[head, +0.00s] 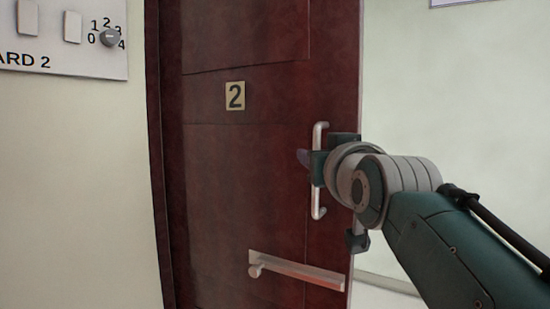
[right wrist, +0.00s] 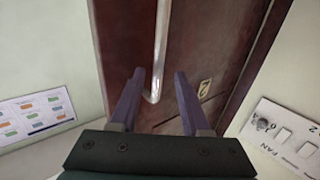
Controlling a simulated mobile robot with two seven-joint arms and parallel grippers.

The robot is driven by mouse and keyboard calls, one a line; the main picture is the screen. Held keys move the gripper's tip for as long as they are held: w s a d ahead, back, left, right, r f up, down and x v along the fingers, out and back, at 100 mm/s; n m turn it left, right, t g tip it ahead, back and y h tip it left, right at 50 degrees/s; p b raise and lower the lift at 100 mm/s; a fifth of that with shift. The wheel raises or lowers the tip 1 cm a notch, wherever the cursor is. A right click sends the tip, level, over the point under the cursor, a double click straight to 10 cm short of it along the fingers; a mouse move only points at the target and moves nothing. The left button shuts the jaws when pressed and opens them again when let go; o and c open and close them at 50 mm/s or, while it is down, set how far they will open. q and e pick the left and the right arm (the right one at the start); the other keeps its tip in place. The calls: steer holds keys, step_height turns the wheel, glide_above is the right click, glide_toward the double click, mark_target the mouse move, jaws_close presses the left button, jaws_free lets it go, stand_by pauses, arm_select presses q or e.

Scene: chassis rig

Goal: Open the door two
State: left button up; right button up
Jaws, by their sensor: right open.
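Door two (head: 235,190) is a dark red door with a brass number 2 plate (head: 235,96). A vertical silver pull handle (head: 319,205) is on its right side. My right gripper (head: 306,158) is at the handle and hides its middle part. In the right wrist view the gripper (right wrist: 160,73) is open, and the handle (right wrist: 160,45) runs down between the two purple fingers in the picture. I cannot tell whether the fingers touch it. A horizontal silver lever (head: 300,270) sits lower on the door. My left gripper is not in view.
A switch panel (head: 60,60) with a dial is on the pale wall left of the door. In the right wrist view, a chart with coloured blocks (right wrist: 35,115) is at the left. Pale wall (head: 440,110) lies right of the door.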

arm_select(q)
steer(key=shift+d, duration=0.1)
arm_select(e)
steer(key=s, duration=0.7)
steer(key=shift+s+d, duration=0.25)
steer(key=shift+d, duration=0.05)
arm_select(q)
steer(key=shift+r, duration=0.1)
